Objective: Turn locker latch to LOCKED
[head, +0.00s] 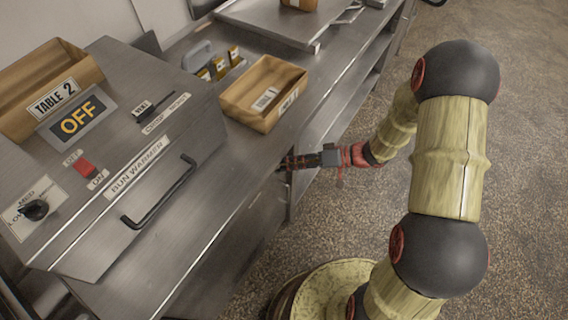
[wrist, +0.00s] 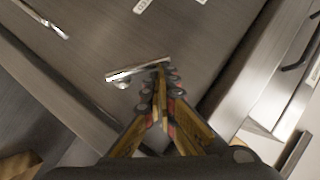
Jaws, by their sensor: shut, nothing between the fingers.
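In the wrist view a silver bar-shaped latch (wrist: 125,74) sits on a grey metal locker door (wrist: 185,35). It lies slanted across the picture, its right end slightly higher than its left. My gripper (wrist: 160,72) is shut and empty, with its fingertips over or against the latch's right end; I cannot tell whether they touch. Small white labels (wrist: 142,5) show at the top edge, too cut off to read. In the head view my gripper (head: 287,164) is at the counter's front edge, and the latch is hidden there.
Another metal bar (wrist: 45,20) shows at the wrist view's upper left. The speckled floor (head: 330,230) is open.

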